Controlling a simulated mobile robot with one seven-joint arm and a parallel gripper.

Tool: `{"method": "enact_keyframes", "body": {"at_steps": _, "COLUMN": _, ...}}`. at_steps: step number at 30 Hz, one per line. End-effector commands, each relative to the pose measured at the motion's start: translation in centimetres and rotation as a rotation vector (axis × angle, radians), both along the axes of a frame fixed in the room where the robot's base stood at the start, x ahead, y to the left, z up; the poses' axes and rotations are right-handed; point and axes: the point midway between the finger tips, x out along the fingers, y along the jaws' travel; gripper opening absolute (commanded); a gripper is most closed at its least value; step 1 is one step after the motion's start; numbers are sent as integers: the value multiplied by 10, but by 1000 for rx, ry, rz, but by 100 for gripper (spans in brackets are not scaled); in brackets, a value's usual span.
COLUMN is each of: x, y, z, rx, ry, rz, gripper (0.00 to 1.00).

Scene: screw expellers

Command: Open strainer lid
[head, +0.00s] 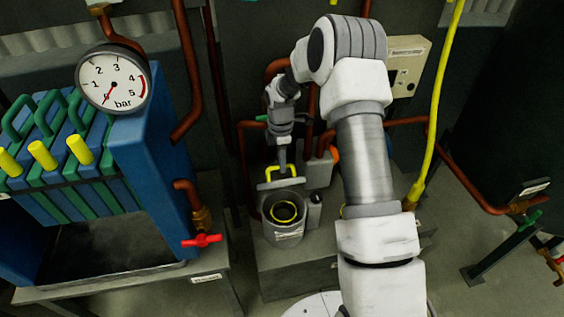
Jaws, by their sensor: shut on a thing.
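The strainer (283,234) is a grey round pot on a low grey block in the lower middle of the head view. Its top is uncovered, and a yellow ring (284,220) shows inside. The lid (279,184) is a light grey plate at the far side of the opening, seen nearly edge-on; it looks raised. A yellow handle (271,172) is on the lid. My gripper (282,168) is above the lid, pointing down, and is shut on the yellow handle. The fingertips are small and hard to make out.
A blue filter press (150,165) with a gauge (113,79) stands left. A red valve handle (202,240) sticks out beside it. Copper pipes (245,160) run behind the strainer. A yellow hose (438,120) hangs right of my arm. Open floor shows at lower right.

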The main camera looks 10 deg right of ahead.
Motion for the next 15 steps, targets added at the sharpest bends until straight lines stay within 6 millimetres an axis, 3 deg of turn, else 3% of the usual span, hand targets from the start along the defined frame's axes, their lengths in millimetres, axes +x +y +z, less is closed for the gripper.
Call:
{"method": "enact_keyframes", "body": {"at_steps": 11, "x": -2, "y": 0, "z": -6, "rx": 0, "ry": 6, "rz": 1, "gripper": 0}}
{"method": "enact_keyframes", "body": {"at_steps": 12, "x": -2, "y": 0, "z": -6, "rx": 0, "ry": 6, "rz": 1, "gripper": 24}}
{"method": "enact_keyframes", "body": {"at_steps": 15, "x": -2, "y": 0, "z": -5, "rx": 0, "ry": 5, "rz": 1, "gripper": 42}}
